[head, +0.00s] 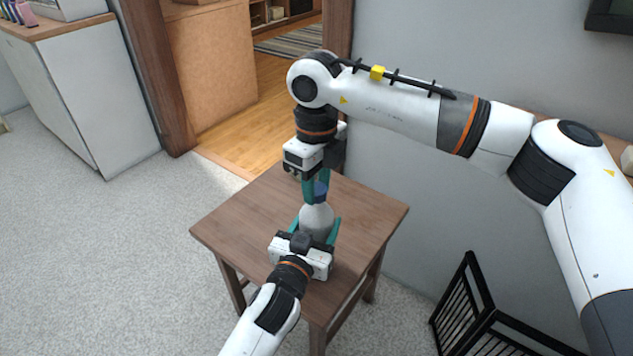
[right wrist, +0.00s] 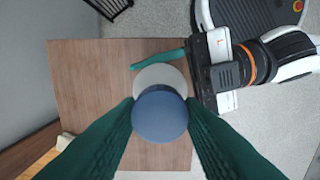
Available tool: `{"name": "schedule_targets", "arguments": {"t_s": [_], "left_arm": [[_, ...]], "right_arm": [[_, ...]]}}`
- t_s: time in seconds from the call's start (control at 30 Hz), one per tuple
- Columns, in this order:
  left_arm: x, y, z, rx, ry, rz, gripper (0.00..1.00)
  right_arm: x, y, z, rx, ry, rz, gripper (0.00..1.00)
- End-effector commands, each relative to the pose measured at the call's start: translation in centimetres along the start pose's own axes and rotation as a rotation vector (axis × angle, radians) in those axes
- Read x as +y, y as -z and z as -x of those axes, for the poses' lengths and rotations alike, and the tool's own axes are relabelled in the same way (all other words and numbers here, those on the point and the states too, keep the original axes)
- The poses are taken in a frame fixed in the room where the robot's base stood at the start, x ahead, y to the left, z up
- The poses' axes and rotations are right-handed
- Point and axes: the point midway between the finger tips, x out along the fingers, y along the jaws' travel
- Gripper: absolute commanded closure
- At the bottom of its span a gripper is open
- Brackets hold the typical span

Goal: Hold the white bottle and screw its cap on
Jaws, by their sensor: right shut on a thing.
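The white bottle (head: 317,220) stands upright on the small wooden table (head: 365,215). Its pale body (right wrist: 158,76) shows partly beneath the cap in the right wrist view. The blue cap (right wrist: 160,115) is between the fingertips of my right gripper (right wrist: 160,112), which is shut on it from above. In the head view my right gripper (head: 317,188) points down over the bottle's top; I cannot tell whether the cap is seated on the neck. My left gripper (head: 316,232) has its teal fingers on either side of the bottle's lower body; whether they press on it is unclear.
A black slatted rack (head: 480,315) stands on the carpet right of the table. A grey wall is behind the table, and a white cabinet (head: 85,100) stands at the far left. The table top around the bottle is otherwise clear.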

Motion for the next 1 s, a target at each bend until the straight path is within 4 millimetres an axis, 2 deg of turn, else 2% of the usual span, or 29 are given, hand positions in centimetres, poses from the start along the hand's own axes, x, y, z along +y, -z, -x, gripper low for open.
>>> {"name": "schedule_targets", "arguments": {"t_s": [0.07,0.1,0.23,0.5,0.63,0.77,1.0], "left_arm": [[0.0,0.0,0.0,0.001,0.0,-0.001,1.0],[0.0,0.0,0.0,0.001,0.0,-0.001,1.0],[0.0,0.0,0.0,0.001,0.0,-0.001,1.0],[0.0,0.0,0.0,0.001,0.0,0.0,1.0],[0.0,0.0,0.0,0.001,0.0,0.0,1.0],[0.0,0.0,0.0,0.001,0.0,0.0,1.0],[0.0,0.0,0.0,0.001,0.0,0.0,1.0]], "right_arm": [[0.0,0.0,0.0,0.001,0.0,0.002,0.94],[0.0,0.0,0.0,0.001,0.0,0.002,0.63],[0.0,0.0,0.0,0.001,0.0,0.003,0.42],[0.0,0.0,0.1,0.001,0.0,0.004,0.41],[0.0,0.0,0.9,0.002,-0.001,0.004,0.41],[0.0,0.1,3.0,0.004,-0.003,0.004,0.41],[0.0,0.1,8.2,0.003,-0.003,0.004,0.41]]}}
